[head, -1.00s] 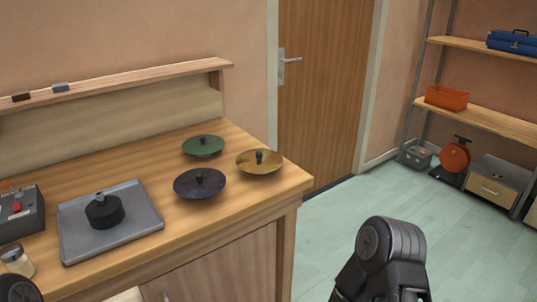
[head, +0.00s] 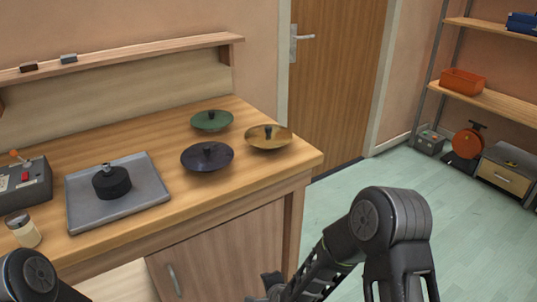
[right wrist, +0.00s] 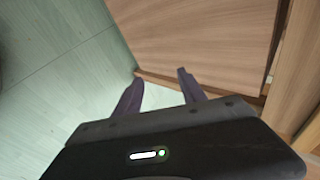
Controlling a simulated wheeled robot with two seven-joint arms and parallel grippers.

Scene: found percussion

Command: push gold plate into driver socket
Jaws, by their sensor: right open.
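The gold plate (head: 255,140), a shallow dish with a black knob in its middle, rests near the right corner of the wooden bench. A black round block with a metal stub on top, which looks like the driver socket (head: 112,185), stands on a grey metal tray (head: 140,205) at the left of the bench. My right gripper is open and empty in the right wrist view (right wrist: 160,88), low by the cabinet front and apart from the plate. My left arm shows at the lower left, but its gripper is out of view.
A green plate (head: 208,123) and a dark purple plate (head: 198,163) sit close to the gold one. A control box (head: 30,188) and a small jar (head: 25,233) stand at the left. The cabinet door (head: 225,255) is below the bench; open floor lies to the right.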

